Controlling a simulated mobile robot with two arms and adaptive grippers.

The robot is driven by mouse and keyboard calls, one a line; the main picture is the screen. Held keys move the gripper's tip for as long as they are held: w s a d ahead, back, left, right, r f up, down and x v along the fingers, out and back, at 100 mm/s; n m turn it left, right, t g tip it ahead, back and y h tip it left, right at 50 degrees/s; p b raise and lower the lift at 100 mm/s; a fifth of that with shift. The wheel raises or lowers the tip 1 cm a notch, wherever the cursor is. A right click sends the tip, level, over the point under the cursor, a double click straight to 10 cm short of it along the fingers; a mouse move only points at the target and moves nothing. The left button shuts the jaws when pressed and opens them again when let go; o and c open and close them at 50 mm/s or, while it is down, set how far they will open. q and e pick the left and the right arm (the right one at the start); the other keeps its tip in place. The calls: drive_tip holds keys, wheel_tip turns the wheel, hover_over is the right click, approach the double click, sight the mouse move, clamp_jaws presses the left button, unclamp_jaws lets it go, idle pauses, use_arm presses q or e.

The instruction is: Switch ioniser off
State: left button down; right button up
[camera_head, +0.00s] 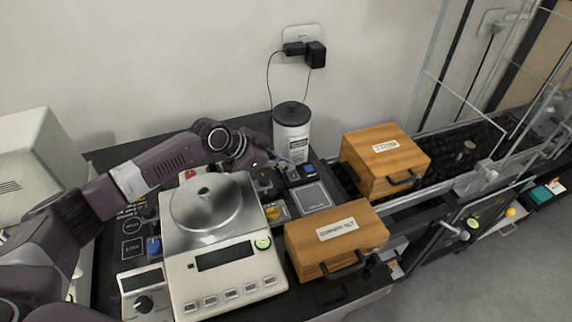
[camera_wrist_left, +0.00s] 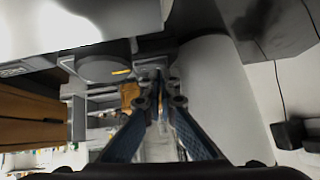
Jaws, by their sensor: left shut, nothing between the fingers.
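I cannot read which unit is the ioniser. In the head view, a white cylinder (camera_head: 291,134) with a dark lid and a label stands at the back of the bench. A small dark unit with a blue part (camera_head: 309,169) sits just in front of it. My left gripper (camera_head: 284,161) is shut and empty, low beside the cylinder's base and just left of the blue part. Contact cannot be told. In the left wrist view, the closed fingers (camera_wrist_left: 155,88) point between a large pale cylinder (camera_wrist_left: 218,100) and grey metal parts. My right gripper is not in view.
A balance (camera_head: 213,250) with a round steel pan stands under my left arm. Wooden boxes stand to the right, one in front (camera_head: 335,237) and one behind (camera_head: 385,158). Black plugs (camera_head: 306,52) with hanging cords are on the wall. A black bed with rails lies far right.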

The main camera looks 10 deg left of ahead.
use_arm(q)
drive_tip(key=shift+w+f+b, duration=0.1)
drive_tip(key=shift+f+b, duration=0.45)
drive_tip(key=shift+a+r, duration=0.1)
drive_tip(key=shift+r, duration=0.1)
drive_tip(key=shift+p, duration=0.3)
drive_tip(key=shift+s+d+p, duration=0.5)
drive_tip(key=shift+s+p, duration=0.3)
drive_tip(key=shift+w+r, duration=0.1)
drive_tip(key=shift+r, duration=0.15)
wheel_tip(320, 180, up, 10)
